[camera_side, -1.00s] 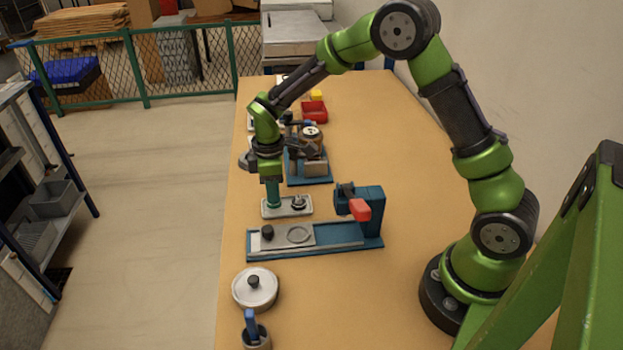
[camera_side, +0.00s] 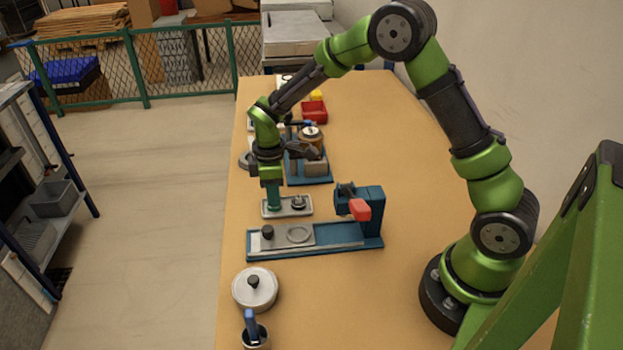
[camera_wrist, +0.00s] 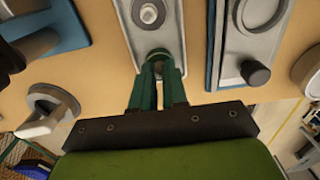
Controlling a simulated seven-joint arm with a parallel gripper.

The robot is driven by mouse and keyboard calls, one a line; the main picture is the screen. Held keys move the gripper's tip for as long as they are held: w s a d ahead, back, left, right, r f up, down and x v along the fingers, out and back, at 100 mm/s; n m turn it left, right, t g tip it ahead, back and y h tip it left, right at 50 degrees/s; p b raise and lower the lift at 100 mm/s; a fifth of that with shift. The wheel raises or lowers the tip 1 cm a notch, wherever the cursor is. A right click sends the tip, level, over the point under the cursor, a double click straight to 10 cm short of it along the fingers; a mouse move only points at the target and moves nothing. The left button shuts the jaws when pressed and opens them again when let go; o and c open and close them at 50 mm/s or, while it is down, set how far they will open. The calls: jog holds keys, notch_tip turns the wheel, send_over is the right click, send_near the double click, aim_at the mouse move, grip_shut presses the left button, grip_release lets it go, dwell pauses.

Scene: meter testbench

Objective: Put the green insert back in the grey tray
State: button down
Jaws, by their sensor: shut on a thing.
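The grey tray (camera_side: 308,207) lies on the table with a round metal piece (camera_side: 298,202) in its right part. The tray also shows at the top of the wrist view (camera_wrist: 174,35). My gripper (camera_side: 273,208) points straight down over the tray's left end, with its green fingertips at tray level. In the wrist view my gripper (camera_wrist: 158,70) is shut on the green insert (camera_wrist: 158,66), at the near end of the tray. Most of the insert is hidden between the fingers, which are also green. I cannot tell whether it touches the tray floor.
A blue fixture (camera_side: 373,230) with a red handle and a grey plate stands just in front of the tray. Another blue fixture (camera_side: 318,181) stands behind it. A lidded round pot (camera_side: 268,292) is nearer the camera. The table's right side is clear.

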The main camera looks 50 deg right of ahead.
jog(key=c, duration=1.1)
grip_release()
jog(key=shift+o, duration=0.4)
jog(key=shift+o, duration=1)
jog(key=shift+r, duration=0.1)
jog(key=shift+r, duration=3.4)
